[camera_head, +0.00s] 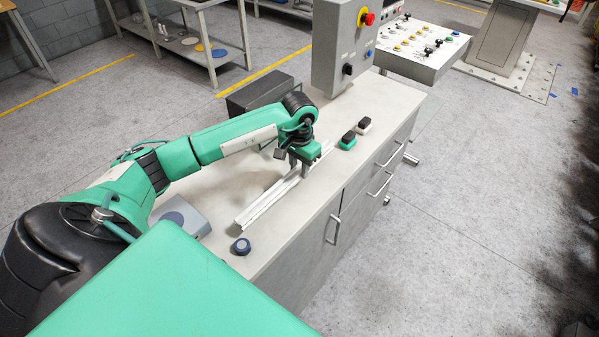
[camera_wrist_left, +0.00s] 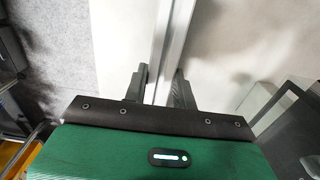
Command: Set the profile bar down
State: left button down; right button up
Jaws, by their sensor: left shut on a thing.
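The profile bar (camera_head: 268,202) is a long, light grey metal bar lying along the top of the grey cabinet bench, on it or very close above it; I cannot tell which. My left gripper (camera_head: 299,172) reaches down over the bar toward its far end, with its fingers on either side of it. In the left wrist view the bar (camera_wrist_left: 172,45) runs up and away between the two fingers of the left gripper (camera_wrist_left: 160,82), which is shut on it. The bar's far part is partly hidden by the gripper. My right gripper is not in view.
Two small brushes or blocks, one green and black (camera_head: 348,140) and one white and black (camera_head: 364,125), lie right of the bar. A grey control box (camera_head: 340,50) and a dark box (camera_head: 258,93) stand behind.

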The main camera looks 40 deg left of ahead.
pick_arm(q)
notch_tip(320, 180, down, 2)
jog(key=shift+s+f+p, duration=0.1)
jog(key=shift+f+p, duration=0.05)
jog(key=shift+p, duration=0.25)
jog(key=shift+f, duration=0.4)
jog(key=shift+f, duration=0.1)
jog(key=c, duration=1.1)
grip_release()
notch_tip(320, 180, up, 11)
jog(key=b, duration=0.4)
jog(key=shift+r, duration=0.6)
